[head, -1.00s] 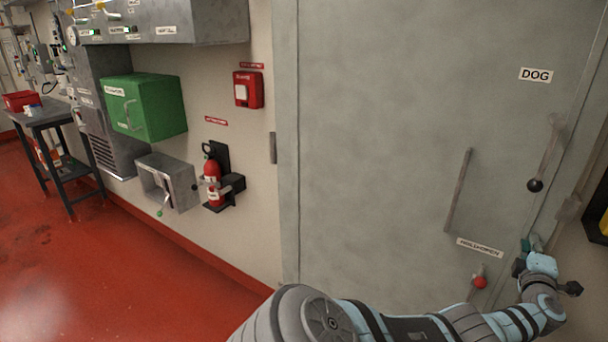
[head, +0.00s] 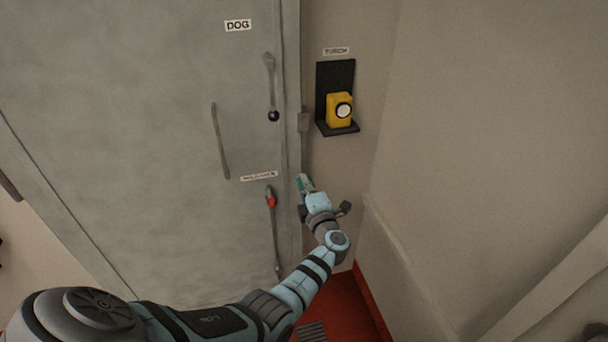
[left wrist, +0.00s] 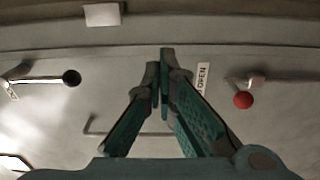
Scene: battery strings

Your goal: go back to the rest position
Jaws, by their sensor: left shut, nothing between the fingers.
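My left gripper (head: 305,184) is in the head view, at the right edge of the grey door (head: 170,150), near the door frame. It is shut and empty. In the left wrist view its fingertips (left wrist: 164,58) meet in front of the door, with no object between them. A lever with a red knob (head: 271,202) is on the door just left of the gripper, apart from it. The red knob also shows at the right in the left wrist view (left wrist: 243,100). My right gripper is in neither view.
A lever with a black knob (head: 273,116) is under the DOG label (head: 238,25). A long handle (head: 220,141) is on the door. A yellow torch (head: 340,109) sits in a black wall holder (head: 335,75). A plain wall (head: 480,120) stands at the right. Red floor (head: 345,305) shows below.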

